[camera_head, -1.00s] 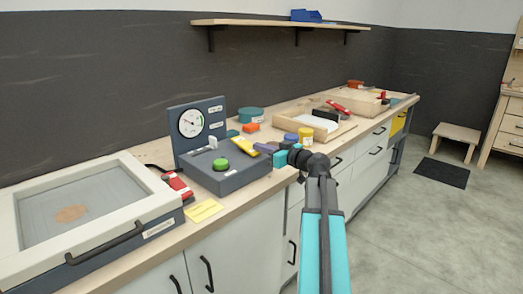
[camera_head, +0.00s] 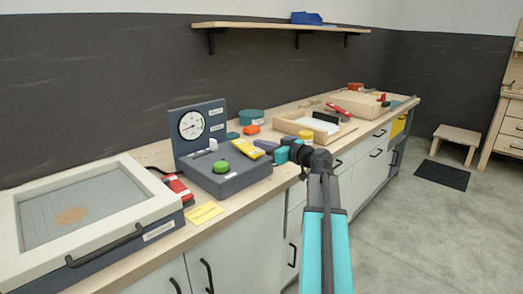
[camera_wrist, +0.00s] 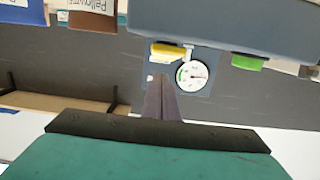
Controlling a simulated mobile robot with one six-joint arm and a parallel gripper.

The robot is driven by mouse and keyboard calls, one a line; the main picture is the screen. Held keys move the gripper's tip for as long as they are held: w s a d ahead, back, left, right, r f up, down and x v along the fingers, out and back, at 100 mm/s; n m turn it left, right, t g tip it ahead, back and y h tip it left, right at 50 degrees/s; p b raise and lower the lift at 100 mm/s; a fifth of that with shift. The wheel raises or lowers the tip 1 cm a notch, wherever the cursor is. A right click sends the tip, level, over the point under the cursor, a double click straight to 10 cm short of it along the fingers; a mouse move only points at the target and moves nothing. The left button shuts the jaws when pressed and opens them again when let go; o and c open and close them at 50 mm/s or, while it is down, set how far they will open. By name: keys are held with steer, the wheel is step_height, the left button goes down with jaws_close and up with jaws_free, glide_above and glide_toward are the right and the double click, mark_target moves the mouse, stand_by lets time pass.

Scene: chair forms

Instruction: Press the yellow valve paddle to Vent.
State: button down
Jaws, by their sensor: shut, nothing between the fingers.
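The dark grey valve box (camera_head: 235,185) stands on the bench with a round gauge (camera_head: 191,124) on its upright panel. A green knob (camera_head: 222,166) is on its top, and the yellow paddle (camera_head: 266,144) is at its right side. The panel labels are too small to read, so I cannot tell which one is Vent. My gripper (camera_head: 262,151) is shut and empty, close beside the paddle. In the wrist view, its fingertips (camera_wrist: 158,79) are together near the yellow paddle (camera_wrist: 168,50); I cannot tell whether they touch it.
A framed glass-topped box (camera_head: 75,200) fills the left of the bench. A red item (camera_head: 177,189) and a yellow note (camera_head: 205,213) lie between it and the valve box. A teal round container (camera_head: 251,116) is behind, and wooden trays (camera_head: 300,122) are to the right.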

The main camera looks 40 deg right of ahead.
steer(key=shift+s+d+r, duration=0.1)
steer(key=shift+s+r, duration=0.1)
steer(key=shift+r, duration=0.7)
steer(key=s+d, duration=0.1)
steer(key=s, duration=0.9)
steer(key=shift+d, duration=0.4)
steer(key=shift+f, duration=0.15)
